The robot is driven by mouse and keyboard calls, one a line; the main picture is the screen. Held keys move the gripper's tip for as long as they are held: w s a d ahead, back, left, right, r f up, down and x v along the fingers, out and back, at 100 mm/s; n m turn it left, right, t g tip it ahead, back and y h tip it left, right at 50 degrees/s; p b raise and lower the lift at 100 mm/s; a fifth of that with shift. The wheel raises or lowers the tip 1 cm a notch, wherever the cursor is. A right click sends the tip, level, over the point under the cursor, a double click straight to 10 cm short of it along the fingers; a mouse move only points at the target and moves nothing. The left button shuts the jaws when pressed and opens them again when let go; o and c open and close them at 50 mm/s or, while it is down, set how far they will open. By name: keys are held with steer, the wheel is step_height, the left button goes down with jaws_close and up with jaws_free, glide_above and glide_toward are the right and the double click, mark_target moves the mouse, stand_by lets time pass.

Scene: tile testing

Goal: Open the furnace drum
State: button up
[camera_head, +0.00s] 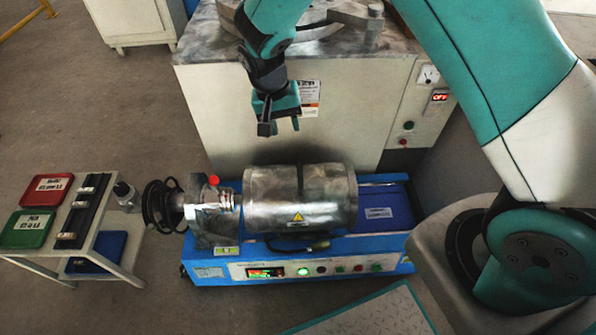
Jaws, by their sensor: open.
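The furnace drum (328,205) is a silver metal cylinder lying on its side on a blue machine (229,272). It has a yellow warning label on its front, and its halves look closed together. A metal fitting with a red knob (214,180) stands at its left end. My gripper (280,130) points down above and behind the drum, in front of the white cabinet. It is open and empty, and apart from the drum.
A white cabinet (232,130) with a marbled top stands behind the machine. A small trolley (133,236) at left carries red and green boxes (24,229). A black coiled cable (160,207) hangs by the machine's left end. Open floor lies at far left.

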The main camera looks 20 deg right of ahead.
mark_target(299, 169)
steer(key=d+f+b, duration=0.1)
steer(key=f, duration=0.4)
steer(key=d+f, duration=0.1)
steer(key=f, duration=0.4)
steer(key=s+d+f+b, duration=0.1)
steer(key=f, duration=0.5)
steer(key=shift+b, duration=0.35)
jaws_close()
